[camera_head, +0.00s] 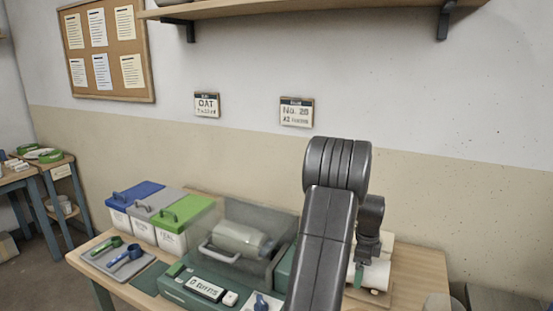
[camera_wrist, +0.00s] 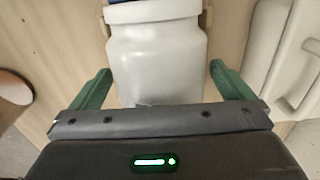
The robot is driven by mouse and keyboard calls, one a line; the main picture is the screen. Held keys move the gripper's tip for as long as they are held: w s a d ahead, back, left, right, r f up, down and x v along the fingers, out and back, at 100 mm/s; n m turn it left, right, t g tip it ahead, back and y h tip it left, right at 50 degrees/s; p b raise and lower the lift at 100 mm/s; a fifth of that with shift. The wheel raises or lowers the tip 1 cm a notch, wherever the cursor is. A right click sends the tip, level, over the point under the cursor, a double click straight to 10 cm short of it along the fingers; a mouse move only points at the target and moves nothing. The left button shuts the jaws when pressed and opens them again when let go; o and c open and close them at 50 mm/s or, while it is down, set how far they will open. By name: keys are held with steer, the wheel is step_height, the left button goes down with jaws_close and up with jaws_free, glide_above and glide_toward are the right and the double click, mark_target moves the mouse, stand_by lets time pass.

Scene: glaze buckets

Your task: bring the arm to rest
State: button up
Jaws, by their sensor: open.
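My arm stands up in front of the table in the head view and bends down at the right. My gripper (camera_wrist: 160,88) is open, with its green fingers apart; in the head view it points down over the table's right part (camera_head: 359,272). In the head view a white rounded body (camera_head: 377,276) shows below the gripper, partly hidden by my arm.
Blue, grey and green lidded bins (camera_head: 172,238) stand at the table's left. In front is a tray (camera_head: 108,262) with scoops. A clear-covered machine (camera_head: 240,245) with a display (camera_head: 205,288) sits mid-table, left of my arm. A shelf (camera_head: 300,8) hangs above.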

steer(key=shift+r+p, duration=0.8)
steer(key=shift+r, duration=0.25)
steer(key=shift+f, duration=0.1)
